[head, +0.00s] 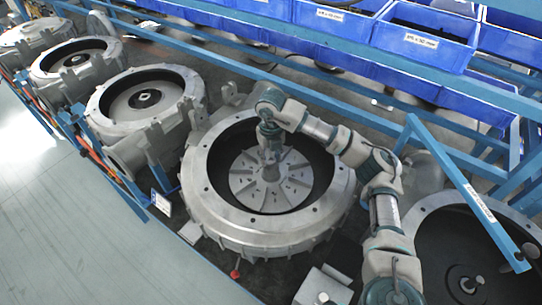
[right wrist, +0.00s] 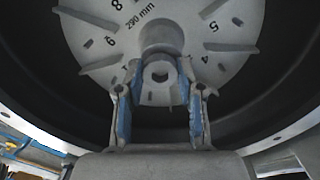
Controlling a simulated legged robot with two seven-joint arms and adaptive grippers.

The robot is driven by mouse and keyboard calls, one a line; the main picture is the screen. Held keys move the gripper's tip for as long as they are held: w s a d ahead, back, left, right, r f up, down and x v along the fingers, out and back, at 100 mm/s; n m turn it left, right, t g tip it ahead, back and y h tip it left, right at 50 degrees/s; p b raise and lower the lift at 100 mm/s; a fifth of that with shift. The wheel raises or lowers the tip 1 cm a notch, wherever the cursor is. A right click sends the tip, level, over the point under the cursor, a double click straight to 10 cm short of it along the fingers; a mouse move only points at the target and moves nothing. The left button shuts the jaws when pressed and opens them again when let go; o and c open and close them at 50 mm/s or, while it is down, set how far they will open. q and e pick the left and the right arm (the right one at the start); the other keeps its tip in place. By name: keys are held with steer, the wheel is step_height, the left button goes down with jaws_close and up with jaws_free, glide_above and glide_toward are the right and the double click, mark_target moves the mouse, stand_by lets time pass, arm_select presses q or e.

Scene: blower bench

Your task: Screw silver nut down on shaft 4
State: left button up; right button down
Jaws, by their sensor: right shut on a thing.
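My right gripper (head: 269,150) reaches down into the open round blower housing (head: 208,168) near the middle of the head view, over the hub of the grey impeller wheel (head: 245,182). In the right wrist view the gripper's blue-padded fingers (right wrist: 159,85) stand on either side of a small grey ring-shaped piece, the silver nut (right wrist: 160,70), and are shut on it. It is in line with the wheel's hub (right wrist: 160,36). The shaft is mostly hidden, so I cannot tell how far the nut is on it. My left gripper is not in view.
Other housings stand in a row, including one to the left (head: 190,85) and one at the right (head: 425,210). Blue bins (head: 420,45) line the shelf behind. A blue slanted frame bar (head: 470,195) stands right of my arm. Open floor (head: 70,220) lies at lower left.

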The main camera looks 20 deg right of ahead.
steer(key=m, duration=0.5)
steer(key=shift+a+m+p, duration=0.1)
steer(key=shift+m+p, duration=0.25)
steer(key=shift+m, duration=0.05)
steer(key=m+p, duration=0.1)
steer(key=m, duration=0.4)
steer(key=shift+s, duration=0.1)
steer(key=m+p, duration=0.1)
steer(key=m, duration=0.5)
steer(key=m+p, duration=0.1)
steer(key=m, duration=0.3)
steer(key=shift+m, duration=0.3)
steer(key=shift+f+m, duration=0.15)
steer(key=shift+m, duration=0.65)
